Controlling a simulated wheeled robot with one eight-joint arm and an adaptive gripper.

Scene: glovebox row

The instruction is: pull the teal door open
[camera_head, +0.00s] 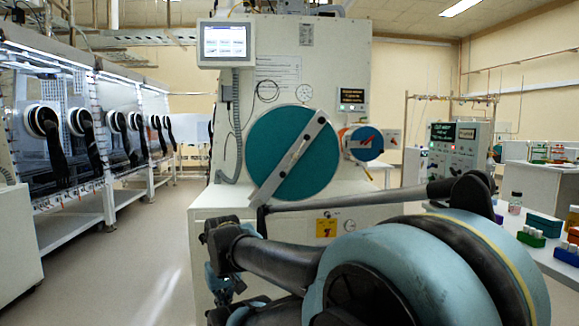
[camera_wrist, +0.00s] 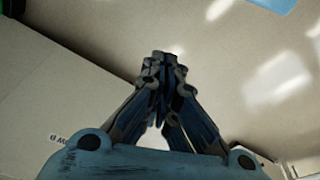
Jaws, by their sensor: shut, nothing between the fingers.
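The teal door (camera_head: 265,145) is a large round disc on the front of a tall pale cabinet (camera_head: 345,75). A grey bar (camera_head: 298,160) crosses its face on a slant, from upper right to lower left. The door looks flush against the cabinet, with no gap visible. My arm stands in front of the cabinet, below and right of the door. In the wrist view my gripper (camera_wrist: 163,66) is shut and empty, its fingertips together over pale floor. The door is not recognisable in that view. I see no contact between gripper and door.
A smaller blue round port (camera_head: 366,143) is right of the door. A screen (camera_head: 225,42) hangs at upper left. Gloveboxes (camera_head: 75,130) line the left side, with open floor (camera_head: 165,225) between. A bench with coloured racks (camera_head: 530,237) stands at right.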

